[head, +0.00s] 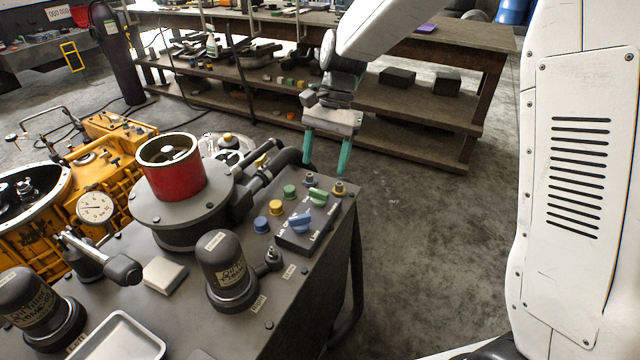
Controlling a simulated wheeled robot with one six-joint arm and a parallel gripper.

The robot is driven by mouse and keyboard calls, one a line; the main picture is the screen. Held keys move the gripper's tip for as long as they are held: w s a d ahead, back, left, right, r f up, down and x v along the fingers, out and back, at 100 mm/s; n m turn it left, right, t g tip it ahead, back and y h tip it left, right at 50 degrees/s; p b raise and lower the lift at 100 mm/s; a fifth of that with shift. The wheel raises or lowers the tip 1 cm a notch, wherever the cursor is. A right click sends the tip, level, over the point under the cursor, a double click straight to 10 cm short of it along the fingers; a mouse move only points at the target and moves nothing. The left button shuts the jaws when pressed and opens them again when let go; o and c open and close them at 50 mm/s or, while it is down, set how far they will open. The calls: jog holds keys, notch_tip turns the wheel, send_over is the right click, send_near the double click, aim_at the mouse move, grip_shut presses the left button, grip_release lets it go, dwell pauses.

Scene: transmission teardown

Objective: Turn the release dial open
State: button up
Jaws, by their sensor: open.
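A small dark control block (302,240) sits at the right end of the grey bench top. It carries a blue dial (300,222) and a green dial (319,197). The labels are too small to tell which one is the release dial. My gripper (325,168) hangs above and behind the dials, pointing down. Its two teal fingers are spread apart with nothing between them, and touch nothing that I can see.
Blue, yellow and green buttons (290,191) stand beside the dials. A dark capped cylinder (225,268) and a red cylinder (172,170) stand to the left. A yellow transmission housing (105,190) lies further left. Shelving (420,100) stands behind; the floor at right is clear.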

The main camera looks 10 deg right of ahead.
aim_at(318, 191)
jog(key=x, duration=0.6)
jog(key=shift+s+f, duration=0.1)
jog(key=shift+f, duration=0.2)
jog(key=c, duration=1)
jog(key=shift+a+n, duration=0.1)
jog(key=shift+n, duration=0.2)
jog(key=n+h, duration=0.1)
jog(key=n, duration=0.2)
jog(key=n+g+h, duration=0.1)
jog(key=n, duration=0.2)
jog(key=shift+a+h, duration=0.2)
jog(key=shift+h, duration=0.1)
jog(key=n+h, duration=0.1)
jog(key=n, duration=0.3)
jog(key=shift+a, duration=0.1)
jog(key=shift+n+t+h, duration=0.4)
jog(key=shift+n+h, duration=0.4)
jog(key=shift+n, duration=0.9)
